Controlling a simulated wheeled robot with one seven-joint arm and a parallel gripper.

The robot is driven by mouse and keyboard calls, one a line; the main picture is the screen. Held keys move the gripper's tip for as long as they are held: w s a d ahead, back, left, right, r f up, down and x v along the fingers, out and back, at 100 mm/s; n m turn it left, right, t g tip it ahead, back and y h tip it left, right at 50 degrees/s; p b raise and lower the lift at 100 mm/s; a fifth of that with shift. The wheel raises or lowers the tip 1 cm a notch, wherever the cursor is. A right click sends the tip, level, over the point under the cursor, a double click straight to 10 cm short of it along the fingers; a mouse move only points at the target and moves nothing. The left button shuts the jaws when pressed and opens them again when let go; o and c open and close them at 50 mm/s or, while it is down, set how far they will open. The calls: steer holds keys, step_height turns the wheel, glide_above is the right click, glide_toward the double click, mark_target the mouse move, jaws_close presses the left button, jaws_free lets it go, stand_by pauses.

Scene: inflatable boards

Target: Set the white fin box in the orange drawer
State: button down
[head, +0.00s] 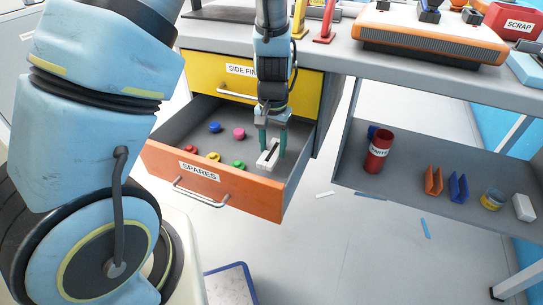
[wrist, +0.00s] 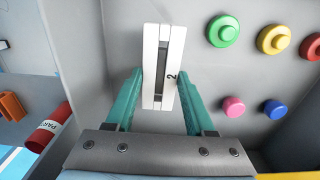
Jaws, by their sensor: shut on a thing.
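The white fin box (head: 268,155) is a small white block with a dark slot; it also shows in the wrist view (wrist: 150,65), with a "2" on its side. My gripper (head: 271,140) is shut on it, one teal finger on each long side; the fingers also show in the wrist view (wrist: 155,95). The orange drawer (head: 225,194), labelled SPARES, is pulled open. The box is inside the drawer's outline, toward its right side. I cannot tell whether its underside touches the drawer floor.
Several coloured round caps (head: 238,133) lie in the drawer, left of the box. A closed yellow drawer (head: 207,72) is above. On the right, a grey shelf (head: 400,165) holds a red can (head: 378,152), orange and blue pieces and a white block (head: 523,208).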

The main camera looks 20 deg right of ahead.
mark_target(273, 152)
steer(key=shift+f+b, duration=0.3)
steer(key=shift+f, duration=1.35)
steer(key=shift+f, duration=0.15)
steer(key=shift+c, duration=1.3)
jaws_free()
step_height(273, 152, up, 12)
steer(key=p, duration=0.2)
steer(key=a+r+n, duration=0.3)
steer(key=a+r, duration=0.1)
steer(key=a, duration=0.9)
steer(key=a+r+n+t, duration=0.1)
steer(key=a+r+n, duration=0.2)
steer(key=a, duration=1)
steer(key=shift+a+r+n+t, duration=0.2)
steer(key=shift+r+n+t, duration=0.15)
steer(key=shift+n, duration=0.35)
